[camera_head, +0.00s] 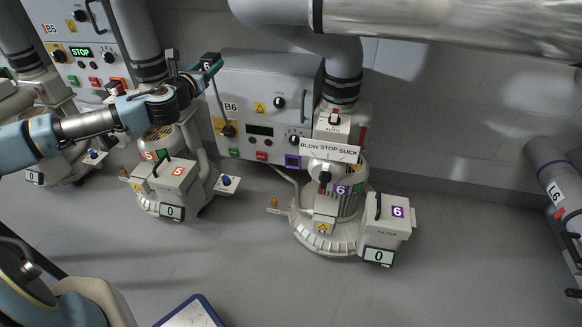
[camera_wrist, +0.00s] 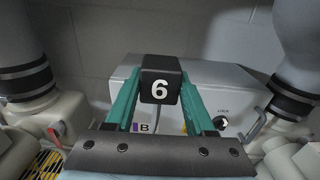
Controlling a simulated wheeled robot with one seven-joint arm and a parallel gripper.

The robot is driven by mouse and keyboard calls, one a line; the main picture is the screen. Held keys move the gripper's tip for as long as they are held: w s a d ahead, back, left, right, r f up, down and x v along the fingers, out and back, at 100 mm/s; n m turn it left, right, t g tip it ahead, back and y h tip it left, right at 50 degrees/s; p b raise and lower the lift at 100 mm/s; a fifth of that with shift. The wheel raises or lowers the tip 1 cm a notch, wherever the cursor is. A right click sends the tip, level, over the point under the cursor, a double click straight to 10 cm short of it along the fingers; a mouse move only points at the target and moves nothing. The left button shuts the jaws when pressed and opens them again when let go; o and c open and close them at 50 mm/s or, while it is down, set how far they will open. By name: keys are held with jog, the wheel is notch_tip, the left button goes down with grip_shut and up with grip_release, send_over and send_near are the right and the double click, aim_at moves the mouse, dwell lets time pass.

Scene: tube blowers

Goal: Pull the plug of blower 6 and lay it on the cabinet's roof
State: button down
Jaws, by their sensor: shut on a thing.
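The roof also shows behind the plug in the wrist view (camera_wrist: 215,76). I cannot tell how high the plug is above the roof. Blower 6 (camera_head: 325,215) stands on the floor in front of the cabinet.
A thick grey pipe (camera_head: 342,75) rises beside the cabinet's right end, and a large duct (camera_head: 450,25) crosses above. Blower 5 (camera_head: 165,185) and cabinet B5 (camera_head: 85,50) stand to the left. The visible part of the roof looks clear.

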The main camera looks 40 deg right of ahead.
jog(key=b, duration=0.4)
send_over(229, 69)
jog(key=shift+s, duration=0.1)
dwell(1.3)
jog(key=shift+f+b, duration=1.8)
jog(key=shift+f, duration=0.2)
dwell(1.1)
dwell(0.3)
jog(key=shift+c, duration=0.9)
grip_release()
